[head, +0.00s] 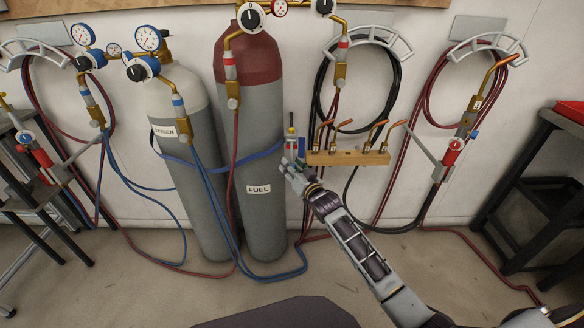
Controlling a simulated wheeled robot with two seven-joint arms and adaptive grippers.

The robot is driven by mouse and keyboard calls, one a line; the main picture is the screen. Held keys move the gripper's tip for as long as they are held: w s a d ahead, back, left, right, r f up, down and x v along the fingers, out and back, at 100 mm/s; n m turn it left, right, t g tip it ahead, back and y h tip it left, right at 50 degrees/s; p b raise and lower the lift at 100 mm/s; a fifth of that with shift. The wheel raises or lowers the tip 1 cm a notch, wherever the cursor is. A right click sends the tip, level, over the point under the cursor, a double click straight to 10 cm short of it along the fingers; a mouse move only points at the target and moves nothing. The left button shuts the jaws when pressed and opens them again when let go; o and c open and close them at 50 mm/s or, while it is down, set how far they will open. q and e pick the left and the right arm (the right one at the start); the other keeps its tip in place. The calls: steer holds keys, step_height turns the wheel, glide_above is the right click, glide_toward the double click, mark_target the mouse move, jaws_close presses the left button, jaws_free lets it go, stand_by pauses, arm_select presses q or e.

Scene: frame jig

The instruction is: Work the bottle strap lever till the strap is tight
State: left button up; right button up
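Two gas bottles stand against the wall: a grey one with a white top labelled oxygen (190,205) and a grey one with a dark red top labelled fuel (262,220). A blue strap (262,154) runs across both at mid height. At its right end, beside the fuel bottle, is a small upright strap lever fitting (291,140) with a dark and yellow top. My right gripper (288,168) is at the lower part of this fitting. Its fingers are small and overlap the fitting, so contact and opening are unclear. My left gripper is out of view.
A wooden torch rack (348,158) with several copper-coloured tips is on the wall just right of the fitting. Hoses hang on wall hooks and trail over the floor. Dark stands are at the far left and right (540,185). Floor in front of the bottles is mostly clear.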

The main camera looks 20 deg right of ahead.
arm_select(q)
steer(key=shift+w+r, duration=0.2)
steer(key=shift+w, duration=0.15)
arm_select(e)
jaws_close()
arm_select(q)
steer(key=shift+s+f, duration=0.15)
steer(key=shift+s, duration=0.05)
